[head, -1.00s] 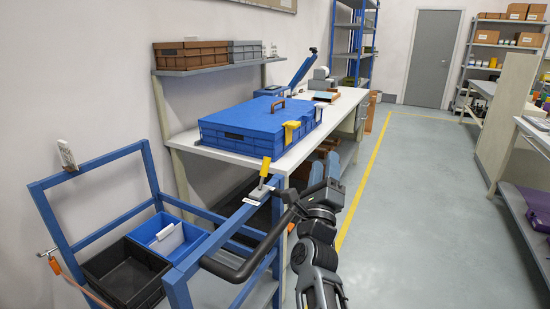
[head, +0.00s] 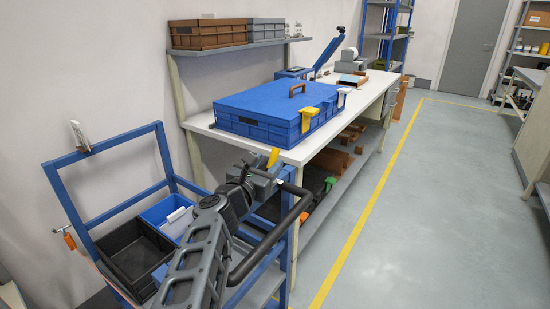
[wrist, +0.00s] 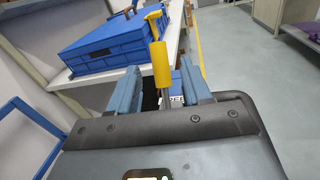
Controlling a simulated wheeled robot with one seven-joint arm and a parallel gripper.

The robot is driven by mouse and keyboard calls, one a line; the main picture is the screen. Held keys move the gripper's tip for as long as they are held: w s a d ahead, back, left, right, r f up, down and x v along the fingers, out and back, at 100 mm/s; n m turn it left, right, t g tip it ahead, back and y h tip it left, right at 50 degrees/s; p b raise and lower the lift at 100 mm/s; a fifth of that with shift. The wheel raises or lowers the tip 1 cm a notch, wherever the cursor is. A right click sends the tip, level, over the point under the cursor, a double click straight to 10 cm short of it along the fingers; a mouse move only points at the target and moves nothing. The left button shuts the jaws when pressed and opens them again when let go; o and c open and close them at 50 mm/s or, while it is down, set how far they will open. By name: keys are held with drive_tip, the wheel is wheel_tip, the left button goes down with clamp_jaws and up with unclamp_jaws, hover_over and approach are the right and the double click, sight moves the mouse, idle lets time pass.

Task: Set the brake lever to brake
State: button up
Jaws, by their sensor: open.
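The brake lever has a yellow grip (wrist: 162,68) on a thin metal stem and stands nearly upright in the wrist view. My gripper (wrist: 158,74) is open, with one blue-grey finger on each side of the lever. I cannot tell whether either finger touches it. A white label (wrist: 177,99) with dark letters shows beside the stem, partly hidden by the right finger. In the head view only the yellow grip's top (head: 273,157) shows beyond my gripper (head: 268,174), at the cart's corner by the bench. The lever's base is hidden there.
The blue cart frame (head: 104,147) holds a black bin (head: 130,262) and a blue bin (head: 160,211). Its black push handle (head: 303,205) curves beside my arm. A blue lidded crate (head: 265,103) with yellow latches sits on the bench (head: 205,123) behind. The floor at right is clear.

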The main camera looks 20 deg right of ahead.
sight(272, 159)
drive_tip(key=shift+b+x, duration=0.55)
drive_tip(key=shift+x, duration=1.7)
clamp_jaws()
